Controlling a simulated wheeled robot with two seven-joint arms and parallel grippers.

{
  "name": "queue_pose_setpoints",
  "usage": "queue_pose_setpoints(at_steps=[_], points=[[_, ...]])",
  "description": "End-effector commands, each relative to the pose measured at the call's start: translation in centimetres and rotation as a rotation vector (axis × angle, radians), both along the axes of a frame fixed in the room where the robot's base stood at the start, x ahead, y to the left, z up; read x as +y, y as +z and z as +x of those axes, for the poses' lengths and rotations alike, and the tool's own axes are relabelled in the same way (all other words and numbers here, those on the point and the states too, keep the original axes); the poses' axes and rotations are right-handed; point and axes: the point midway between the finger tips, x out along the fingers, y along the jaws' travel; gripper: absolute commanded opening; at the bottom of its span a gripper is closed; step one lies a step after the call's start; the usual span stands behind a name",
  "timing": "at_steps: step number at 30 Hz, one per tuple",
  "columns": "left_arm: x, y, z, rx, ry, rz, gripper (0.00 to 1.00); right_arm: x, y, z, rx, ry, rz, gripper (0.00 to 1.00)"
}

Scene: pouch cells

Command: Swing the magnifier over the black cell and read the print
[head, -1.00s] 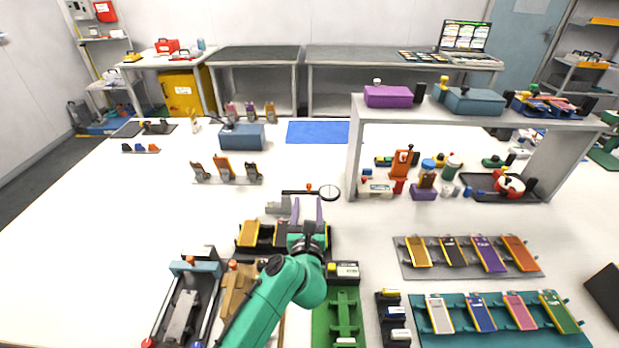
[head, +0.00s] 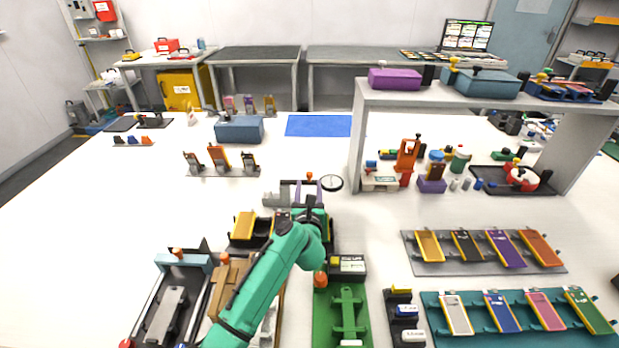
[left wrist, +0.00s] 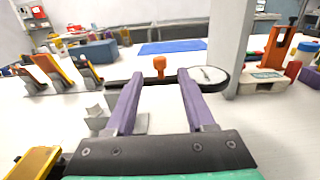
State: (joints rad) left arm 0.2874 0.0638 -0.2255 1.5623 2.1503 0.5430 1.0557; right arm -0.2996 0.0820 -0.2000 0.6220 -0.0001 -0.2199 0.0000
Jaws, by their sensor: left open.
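The magnifier has a round lens in a dark rim (head: 331,183) and an upright orange knob (head: 309,176) to its left. In the left wrist view the lens (left wrist: 205,77) lies just right of the fingers, and the orange knob (left wrist: 160,67) stands beyond and between the fingertips. My left gripper (head: 308,185), with purple fingers, is open and empty, just short of the knob. In the left wrist view its fingers (left wrist: 159,80) are wide apart. The black cell (head: 467,244) lies tilted in the grey rack, right of the lens. My right gripper is not in view.
The grey rack (head: 410,250) also holds yellow, purple and orange cells. A teal rack (head: 545,328) with several cells stands nearer. A white shelf (head: 361,150) rises right of the lens. A blue box (head: 240,130) stands at back left.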

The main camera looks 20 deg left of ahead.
Motion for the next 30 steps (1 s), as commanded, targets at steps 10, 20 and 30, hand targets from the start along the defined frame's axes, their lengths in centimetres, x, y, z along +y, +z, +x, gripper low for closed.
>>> queue_pose_setpoints(at_steps=[10,20,30], points=[[1.2,-0.1,4.9,-0.001,-0.001,0.000,0.55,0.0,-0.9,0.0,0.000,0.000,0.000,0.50],[1.2,-0.1,4.9,0.000,-0.001,0.000,0.09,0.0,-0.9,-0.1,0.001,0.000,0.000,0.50],[1.2,-0.1,4.8,0.000,-0.001,0.001,0.00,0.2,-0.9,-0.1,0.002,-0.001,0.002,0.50]])
